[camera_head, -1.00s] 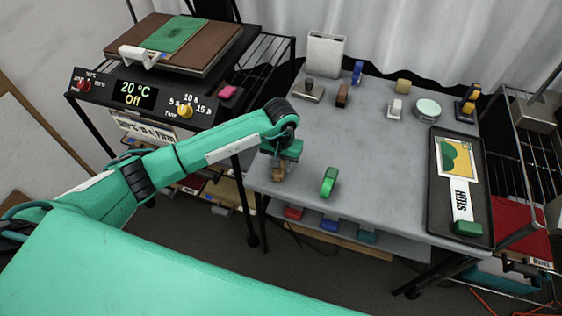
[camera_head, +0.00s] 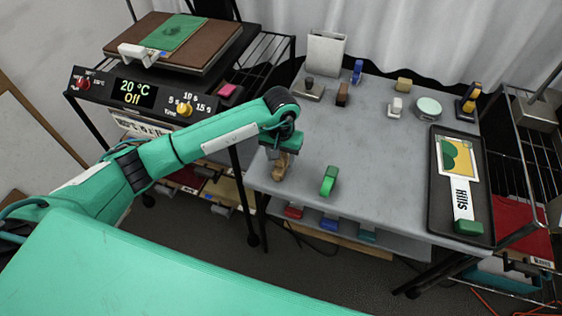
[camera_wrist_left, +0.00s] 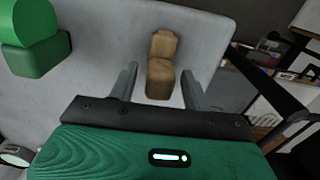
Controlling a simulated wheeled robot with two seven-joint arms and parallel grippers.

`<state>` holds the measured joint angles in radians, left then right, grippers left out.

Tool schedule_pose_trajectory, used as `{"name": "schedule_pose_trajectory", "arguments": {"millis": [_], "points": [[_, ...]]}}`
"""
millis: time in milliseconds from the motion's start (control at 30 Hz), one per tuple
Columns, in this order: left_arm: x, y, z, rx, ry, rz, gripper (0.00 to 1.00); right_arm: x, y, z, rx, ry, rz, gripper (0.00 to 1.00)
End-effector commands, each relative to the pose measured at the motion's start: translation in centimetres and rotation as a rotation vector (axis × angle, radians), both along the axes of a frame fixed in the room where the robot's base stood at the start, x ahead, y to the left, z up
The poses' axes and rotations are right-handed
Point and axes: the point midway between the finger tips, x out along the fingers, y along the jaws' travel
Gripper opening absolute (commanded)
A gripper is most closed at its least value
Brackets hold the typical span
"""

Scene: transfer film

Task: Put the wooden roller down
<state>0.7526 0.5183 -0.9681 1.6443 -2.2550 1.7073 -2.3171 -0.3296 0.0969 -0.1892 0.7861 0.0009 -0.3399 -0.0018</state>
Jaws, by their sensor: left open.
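The wooden roller (camera_head: 280,167) is at the left edge of the grey table (camera_head: 380,180), just below my left gripper (camera_head: 283,157). In the left wrist view the tan wooden roller (camera_wrist_left: 161,65) lies between the two fingers of the left gripper (camera_wrist_left: 160,85), with a gap on both sides. The left gripper is open and points down at the table. My right gripper is not in view.
A green roller (camera_head: 329,181) stands close by on the right, also in the left wrist view (camera_wrist_left: 35,40). Several small tools stand along the back. A black tray (camera_head: 480,150) with a card is at the right. The table's middle is clear.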

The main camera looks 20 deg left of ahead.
Motion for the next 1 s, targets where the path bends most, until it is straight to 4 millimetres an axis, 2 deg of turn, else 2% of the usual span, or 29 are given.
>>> {"name": "schedule_pose_trajectory", "arguments": {"millis": [67,200,400,600,1000], "points": [[0.2,0.0,1.7,0.0,-0.007,-0.002,0.49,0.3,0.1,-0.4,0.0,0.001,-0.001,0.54],[0.1,0.0,4.7,0.001,-0.005,-0.002,0.49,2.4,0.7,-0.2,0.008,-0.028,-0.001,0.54],[0.1,0.0,7.9,0.0,-0.003,0.0,0.49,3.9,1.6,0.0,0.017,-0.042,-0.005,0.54],[0.0,0.0,9.3,0.0,0.0,0.0,0.49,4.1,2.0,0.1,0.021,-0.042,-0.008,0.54],[0.0,0.0,9.4,0.0,0.0,0.0,0.49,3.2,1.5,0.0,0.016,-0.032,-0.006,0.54]]}}
